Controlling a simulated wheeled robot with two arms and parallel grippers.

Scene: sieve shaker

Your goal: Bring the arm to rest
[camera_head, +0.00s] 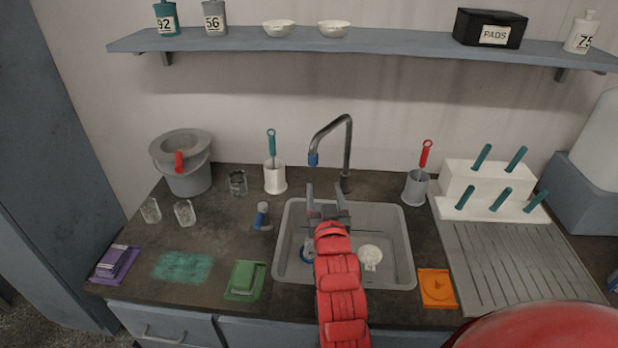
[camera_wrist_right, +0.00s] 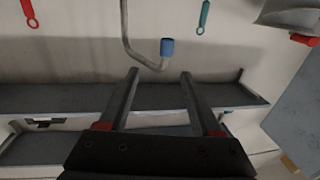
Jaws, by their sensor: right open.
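My right gripper (camera_head: 328,196) is open and empty above the sink (camera_head: 391,232), with its red arm reaching in from the bottom. Its two fingers also show apart in the right wrist view (camera_wrist_right: 160,76), with nothing between them. The grey faucet (camera_head: 349,150) with a blue tip stands just behind the gripper; its blue tip shows beyond the fingers in the right wrist view (camera_wrist_right: 167,47). I cannot tell the exact gap between them. My left gripper is not in view. A large red rounded shape at the bottom right is cut off by the frame.
A white item (camera_head: 370,257) lies in the sink. Green (camera_head: 245,280), purple (camera_head: 117,262) and orange (camera_head: 436,287) pads lie along the front. A grey bucket (camera_head: 188,182), glasses and brush holders stand on the counter. A shelf (camera_head: 380,45) runs above.

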